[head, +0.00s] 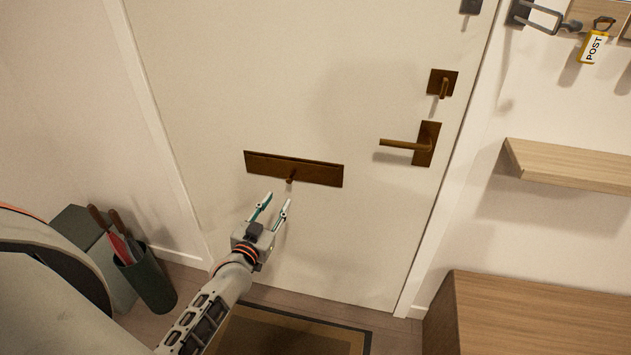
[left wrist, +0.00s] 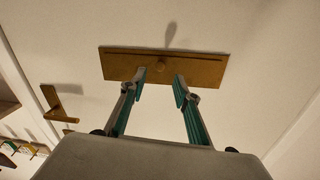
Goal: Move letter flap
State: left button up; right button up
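The letter flap (head: 310,172) is a long brown metal plate set low in the white door, with a small knob (head: 291,176) near its lower middle. In the left wrist view the flap (left wrist: 208,68) lies flat against the door, and its knob (left wrist: 160,65) shows between and beyond my fingertips. My left gripper (head: 276,203) is open and empty, its fingers pointing up at the flap from just below. In the left wrist view the gripper (left wrist: 160,82) has its two teal-lined fingers spread apart. My right gripper is in neither view.
A brown door handle (head: 405,146) and lock plate (head: 443,84) sit right of the flap. A wooden shelf (head: 570,164) and cabinet (head: 545,315) stand at the right. A dark umbrella bin (head: 150,283) stands at the lower left. A doormat (head: 285,335) lies below.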

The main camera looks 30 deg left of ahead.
aim_at(288, 182)
pick_arm(q)
jog(key=w, duration=0.2)
jog(key=w+a, duration=0.1)
jog(key=w, duration=0.2)
jog(key=w+b, duration=0.1)
jog(key=w, duration=0.2)
jog(key=shift+w+a+r, duration=0.15)
jog(key=shift+w+a, duration=0.05)
jog(key=shift+w, duration=0.05)
grip_shut()
